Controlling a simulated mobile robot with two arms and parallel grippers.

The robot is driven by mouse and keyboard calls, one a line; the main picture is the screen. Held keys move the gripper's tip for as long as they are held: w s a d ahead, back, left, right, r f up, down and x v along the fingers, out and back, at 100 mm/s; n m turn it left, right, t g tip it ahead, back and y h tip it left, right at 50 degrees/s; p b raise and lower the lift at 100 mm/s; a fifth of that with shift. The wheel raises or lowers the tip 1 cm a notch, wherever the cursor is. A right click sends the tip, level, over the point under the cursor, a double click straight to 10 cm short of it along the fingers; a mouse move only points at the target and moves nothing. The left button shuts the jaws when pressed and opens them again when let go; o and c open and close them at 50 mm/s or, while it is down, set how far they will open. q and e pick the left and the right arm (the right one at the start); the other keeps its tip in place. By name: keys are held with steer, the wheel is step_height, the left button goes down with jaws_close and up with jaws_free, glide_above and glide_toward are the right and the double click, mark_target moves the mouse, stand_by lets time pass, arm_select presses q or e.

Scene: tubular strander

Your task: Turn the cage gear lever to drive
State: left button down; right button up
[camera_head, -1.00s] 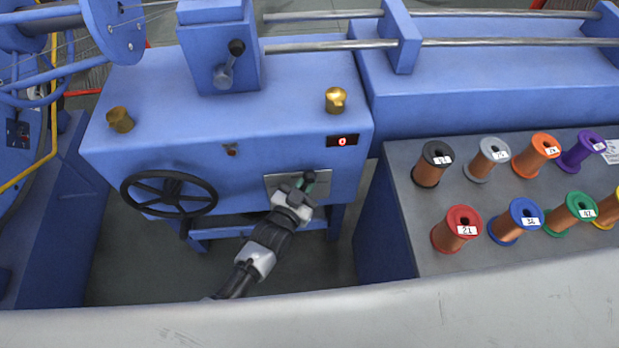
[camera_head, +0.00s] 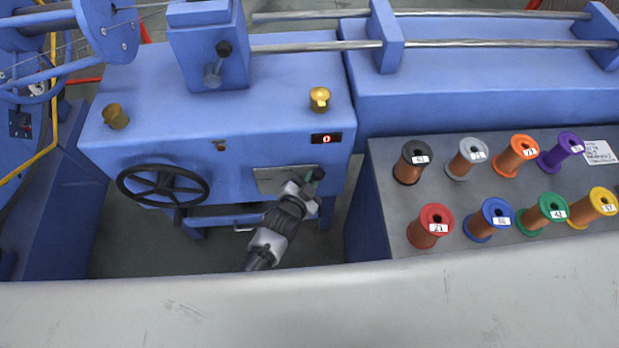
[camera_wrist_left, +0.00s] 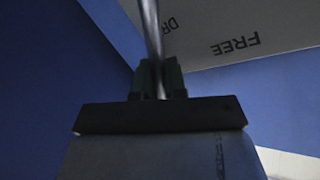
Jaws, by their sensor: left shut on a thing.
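The plate (camera_wrist_left: 220,65) carries the words "FREE" and a partly hidden "DR". The rod crosses beside "DR". My left gripper (camera_head: 314,179) is shut on the lever; its green fingertips (camera_wrist_left: 158,80) press both sides of the rod. The lever's base is hidden. My right gripper is not in view.
A black handwheel (camera_head: 164,187) is left of the plate on the same cabinet (camera_head: 240,125). A red display (camera_head: 326,138) reads 0 above the plate. A grey table (camera_head: 385,215) with several wire spools stands to the right. A pale edge crosses the foreground.

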arm_select(q)
steer(key=shift+f, duration=0.1)
steer(key=c, duration=1.5)
jaws_free()
steer(key=shift+d, duration=0.1)
steer(key=shift+o, duration=0.2)
steer(key=p+v, duration=0.2)
steer(key=v, duration=0.8)
steer(key=shift+s, duration=0.35)
